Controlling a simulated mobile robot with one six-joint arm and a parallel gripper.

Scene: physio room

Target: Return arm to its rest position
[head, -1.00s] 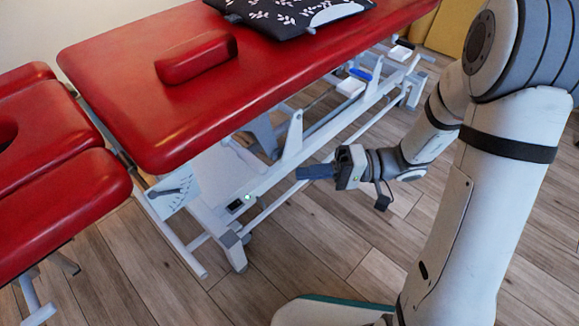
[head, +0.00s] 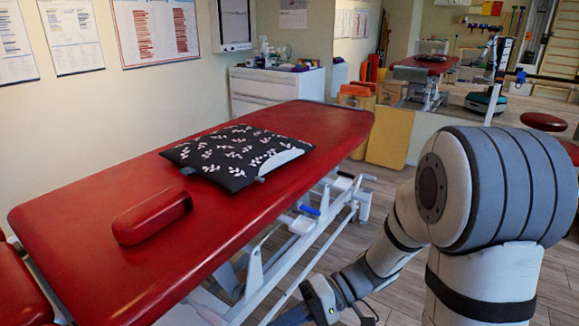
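My arm shows at the right of the head view, its shoulder large and close and its forearm reaching down and left. My gripper (head: 296,316) is at the bottom edge, beside the near long side of the red treatment table (head: 100,262) and below its top. Its fingers are largely cut off by the frame, so I cannot tell whether they are open or shut. Nothing held shows.
A black leaf-patterned cushion (head: 225,155) and a red bolster (head: 152,216) lie on the table. A white cabinet (head: 262,92) stands behind. A yellow panel (head: 390,137) leans at the back wall. Wooden floor (head: 396,296) shows between table and arm.

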